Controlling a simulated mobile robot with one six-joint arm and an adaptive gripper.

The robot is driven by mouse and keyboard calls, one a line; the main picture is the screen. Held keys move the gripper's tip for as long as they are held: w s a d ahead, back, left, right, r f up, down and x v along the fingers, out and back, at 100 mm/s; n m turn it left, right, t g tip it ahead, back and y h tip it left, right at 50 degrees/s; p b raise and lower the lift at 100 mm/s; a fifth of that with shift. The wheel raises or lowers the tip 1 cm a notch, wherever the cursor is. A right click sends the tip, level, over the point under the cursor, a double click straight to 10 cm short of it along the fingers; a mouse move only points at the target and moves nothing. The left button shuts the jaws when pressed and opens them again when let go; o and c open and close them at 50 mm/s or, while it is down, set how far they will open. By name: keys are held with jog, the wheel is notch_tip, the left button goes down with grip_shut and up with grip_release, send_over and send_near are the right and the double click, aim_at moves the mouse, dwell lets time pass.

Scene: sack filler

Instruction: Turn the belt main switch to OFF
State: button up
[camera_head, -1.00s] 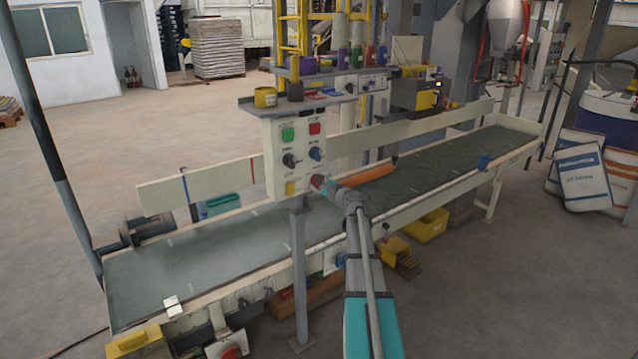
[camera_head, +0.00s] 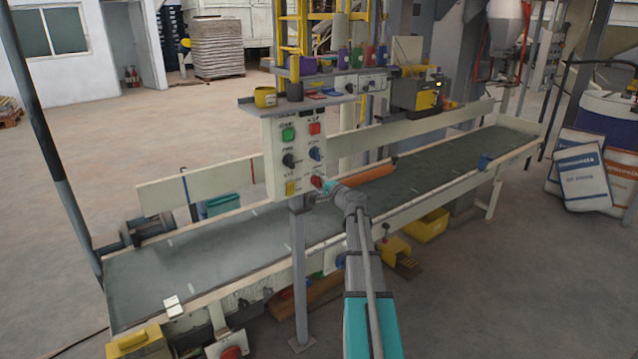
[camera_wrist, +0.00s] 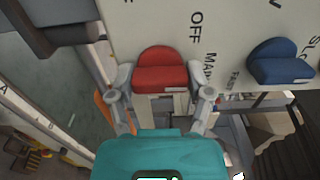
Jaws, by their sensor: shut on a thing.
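The belt main switch is a red knob (camera_wrist: 160,72) on the cream control panel (camera_wrist: 140,20), with the printed words OFF and MAIN beside it in the wrist view. In the head view the red knob (camera_head: 317,182) is at the panel's lower right. My gripper (camera_wrist: 161,78) has one finger on each side of the knob and is shut on it. In the head view my gripper (camera_head: 326,186) reaches the panel from the lower right. The knob's exact pointing direction is hard to tell.
A blue knob (camera_wrist: 280,62) sits beside the red one in the wrist view. The panel also carries a green button (camera_head: 288,134), a red button (camera_head: 314,128), a black knob (camera_head: 289,160) and a yellow button (camera_head: 291,188). The conveyor belt (camera_head: 190,265) runs behind and below.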

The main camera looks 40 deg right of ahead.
dwell(0.4)
jog(key=o, duration=1.1)
jog(key=shift+o, duration=0.2)
jog(key=shift+s, duration=0.1)
jog(key=s, duration=1.1)
jog(key=shift+s, duration=0.4)
jog(key=shift+a, duration=0.1)
